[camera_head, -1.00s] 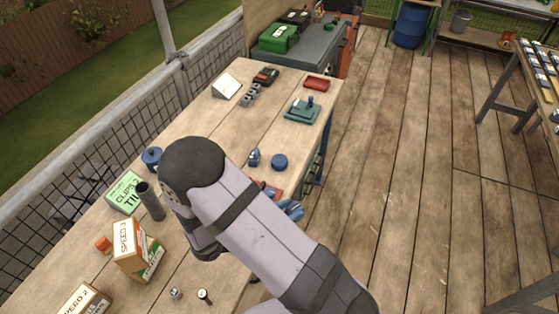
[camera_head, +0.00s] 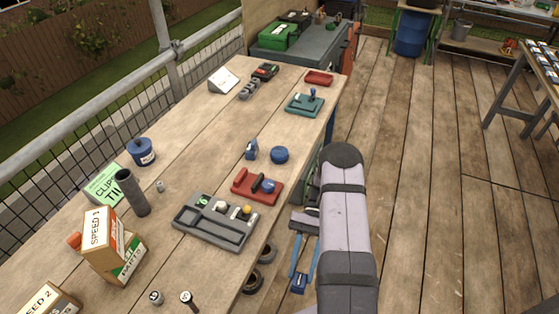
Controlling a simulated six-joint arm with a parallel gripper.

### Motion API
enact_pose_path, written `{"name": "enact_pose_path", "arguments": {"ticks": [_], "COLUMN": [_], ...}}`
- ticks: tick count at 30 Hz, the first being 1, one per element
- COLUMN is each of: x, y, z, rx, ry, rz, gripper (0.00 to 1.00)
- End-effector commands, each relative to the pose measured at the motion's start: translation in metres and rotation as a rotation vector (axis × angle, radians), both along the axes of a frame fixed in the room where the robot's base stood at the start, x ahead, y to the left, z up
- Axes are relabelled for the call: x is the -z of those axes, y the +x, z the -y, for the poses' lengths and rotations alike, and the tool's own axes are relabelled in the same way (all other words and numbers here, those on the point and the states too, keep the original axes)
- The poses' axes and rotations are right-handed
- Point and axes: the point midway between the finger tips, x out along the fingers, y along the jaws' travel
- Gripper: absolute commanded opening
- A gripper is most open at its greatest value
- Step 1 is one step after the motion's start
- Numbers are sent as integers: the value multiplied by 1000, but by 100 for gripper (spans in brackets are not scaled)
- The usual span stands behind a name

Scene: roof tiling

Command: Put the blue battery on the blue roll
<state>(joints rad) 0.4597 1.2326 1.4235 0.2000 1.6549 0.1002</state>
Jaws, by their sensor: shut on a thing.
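My gripper (camera_head: 302,262) hangs beyond the table's right edge, its blue fingers pointing down. It is shut on a small blue block at the fingertips, which looks like the blue battery (camera_head: 299,285). The block is small here, so its details are unclear. A round, low blue roll (camera_head: 279,155) lies on the table near its right edge, up the picture from my gripper and apart from it. Nothing is seen on top of the roll.
A small blue upright item (camera_head: 251,149) stands left of the roll. Below it are a red tray (camera_head: 243,187) with a blue knob-like piece and a grey compartment tray (camera_head: 208,232). A blue canister (camera_head: 142,153), dark cylinder (camera_head: 132,193) and cartons (camera_head: 106,243) stand left. The table's middle is clear.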

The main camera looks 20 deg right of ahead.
Motion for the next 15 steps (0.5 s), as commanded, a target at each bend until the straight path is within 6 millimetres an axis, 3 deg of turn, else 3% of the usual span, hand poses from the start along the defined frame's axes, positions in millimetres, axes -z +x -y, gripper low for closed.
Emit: {"name": "enact_pose_path", "arguments": {"ticks": [1,5,9,12,15], "x": [16,31,41,41,26], "y": [10,44,85,115,147], "z": [3,10,33,58,87], "rx": [141,495,867,1118,1347], "ry": [1,0,-1,-2,-3], "rz": [1,0,-1,1,4], "gripper": [3,3,3,3,3]}}
